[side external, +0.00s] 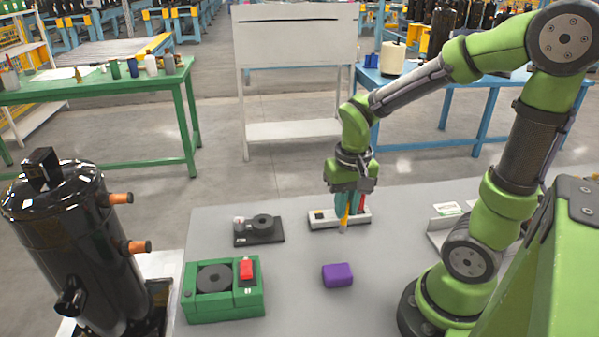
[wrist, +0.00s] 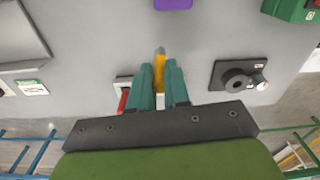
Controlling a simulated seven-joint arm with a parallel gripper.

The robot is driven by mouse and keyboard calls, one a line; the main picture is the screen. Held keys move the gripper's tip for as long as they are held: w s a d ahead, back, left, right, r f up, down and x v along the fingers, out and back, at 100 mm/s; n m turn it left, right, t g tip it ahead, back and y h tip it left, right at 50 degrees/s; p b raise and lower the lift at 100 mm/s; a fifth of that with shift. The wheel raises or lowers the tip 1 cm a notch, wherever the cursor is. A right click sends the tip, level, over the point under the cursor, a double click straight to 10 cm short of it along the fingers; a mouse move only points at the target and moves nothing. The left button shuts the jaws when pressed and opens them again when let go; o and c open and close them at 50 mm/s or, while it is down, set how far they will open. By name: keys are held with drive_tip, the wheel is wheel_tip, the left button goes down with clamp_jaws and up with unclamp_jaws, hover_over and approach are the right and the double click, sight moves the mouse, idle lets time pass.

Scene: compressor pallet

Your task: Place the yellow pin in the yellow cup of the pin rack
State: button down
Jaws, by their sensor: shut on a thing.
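The yellow pin (side external: 346,218) is held between the teal fingers of my gripper (side external: 349,205), its pale tip pointing down. In the wrist view the yellow pin (wrist: 160,68) shows between the fingertips of my gripper (wrist: 160,75). The pin rack (side external: 325,221) is a low white bar on the grey table. The pin overlaps the rack's near edge in the side view; I cannot tell whether it touches the rack. A red pin (side external: 362,201) stands at the rack's right end. My fingers hide part of the rack, and I cannot make out the yellow cup.
A black fixture (side external: 270,238) with a round knob lies left of the rack. A green box (side external: 205,306) with a black disc and red block is nearer, at left. A purple block (side external: 337,275) lies in front of the rack. Clear table surrounds the purple block.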

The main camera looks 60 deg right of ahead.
drive_tip(key=s+d, duration=0.2)
drive_tip(key=s, duration=0.3)
drive_tip(key=shift+n, duration=0.6)
drive_tip(key=shift+w+d+f, duration=0.7)
drive_tip(key=shift+w+f, duration=0.3)
drive_tip(key=shift+w, duration=1.5)
drive_tip(key=shift+w+d+f, duration=0.7)
drive_tip(key=shift+w+f, duration=0.35)
drive_tip(key=shift+w, duration=1.4)
drive_tip(key=shift+w+d+f, duration=0.7)
drive_tip(key=shift+w+f, duration=0.3)
drive_tip(key=shift+w, duration=1.5)
drive_tip(key=shift+f, duration=0.2)
drive_tip(key=c, duration=1.1)
unclamp_jaws()
drive_tip(key=shift+r, duration=0.15)
